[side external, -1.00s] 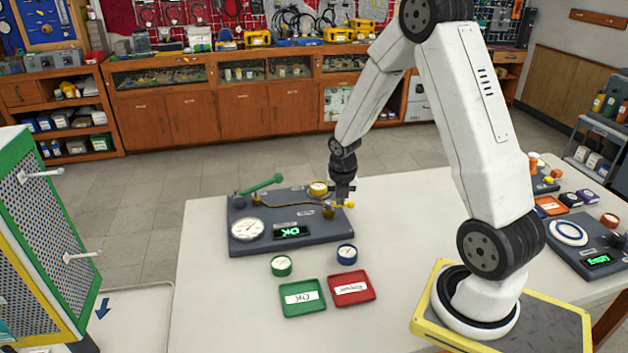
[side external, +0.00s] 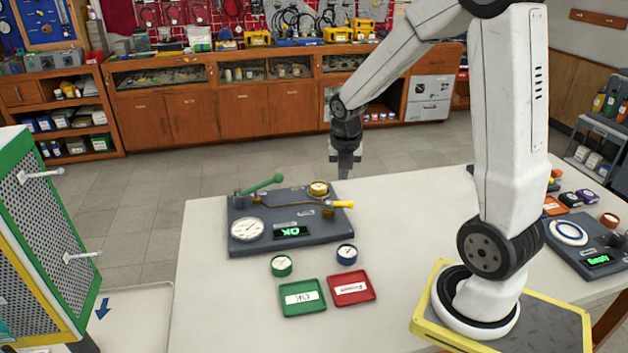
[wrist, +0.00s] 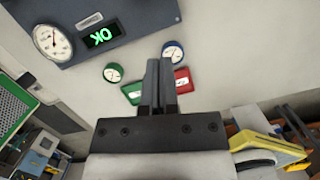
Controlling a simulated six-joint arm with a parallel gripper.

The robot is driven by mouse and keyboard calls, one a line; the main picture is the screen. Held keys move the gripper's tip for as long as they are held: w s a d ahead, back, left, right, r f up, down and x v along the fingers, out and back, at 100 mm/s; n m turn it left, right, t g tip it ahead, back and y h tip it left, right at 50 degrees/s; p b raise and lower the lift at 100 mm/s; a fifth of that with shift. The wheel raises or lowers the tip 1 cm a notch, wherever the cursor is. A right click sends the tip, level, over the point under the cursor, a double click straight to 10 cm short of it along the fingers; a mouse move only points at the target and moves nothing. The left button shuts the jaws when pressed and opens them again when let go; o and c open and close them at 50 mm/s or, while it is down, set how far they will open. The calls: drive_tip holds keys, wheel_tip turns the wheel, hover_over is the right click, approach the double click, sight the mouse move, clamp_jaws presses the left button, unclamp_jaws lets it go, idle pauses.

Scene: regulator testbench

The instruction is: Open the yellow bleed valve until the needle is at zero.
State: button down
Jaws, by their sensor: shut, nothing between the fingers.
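The regulator testbench (side external: 275,238) is a dark grey board on the white table. Its yellow bleed valve handle (side external: 342,204) sticks out to the right at the board's right edge. A white dial gauge (side external: 247,229) with a needle sits at the board's front left; it also shows in the wrist view (wrist: 53,41). The needle's reading is too small to tell. A display (side external: 291,232) shows a green "OK". My gripper (side external: 345,172) is shut and empty, above and behind the yellow handle and apart from it. The yellow handle is out of the wrist view.
A green lever (side external: 262,185) and a brass gauge (side external: 318,188) are on the board. A green gauge (side external: 281,265), a blue gauge (side external: 347,254), a green tray (side external: 303,312) and a red tray (side external: 352,302) lie in front. Another board (side external: 590,240) stands far right.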

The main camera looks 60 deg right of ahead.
drive_tip(key=shift+a+r, duration=0.1)
drive_tip(key=shift+r, duration=0.4)
drive_tip(key=c, duration=0.5)
unclamp_jaws()
drive_tip(key=shift+f, duration=0.1)
drive_tip(key=shift+c, duration=0.2)
drive_tip(key=m, duration=1.4)
approach(344, 203)
drive_tip(key=m, duration=0.2)
drive_tip(key=f+m, duration=0.1)
drive_tip(key=m, duration=0.1)
drive_tip(key=shift+w, duration=0.1)
drive_tip(key=shift+f, duration=0.1)
drive_tip(key=shift+w+d+f, duration=0.15)
drive_tip(key=shift+d+f, duration=0.1)
drive_tip(key=shift+f, duration=1)
drive_tip(key=shift+w+d+f, duration=0.15)
drive_tip(key=shift+d+f, duration=0.1)
drive_tip(key=shift+f, duration=0.95)
drive_tip(key=shift+w+d+f, duration=0.1)
drive_tip(key=shift+d+f, duration=0.2)
drive_tip(key=shift+f, duration=0.95)
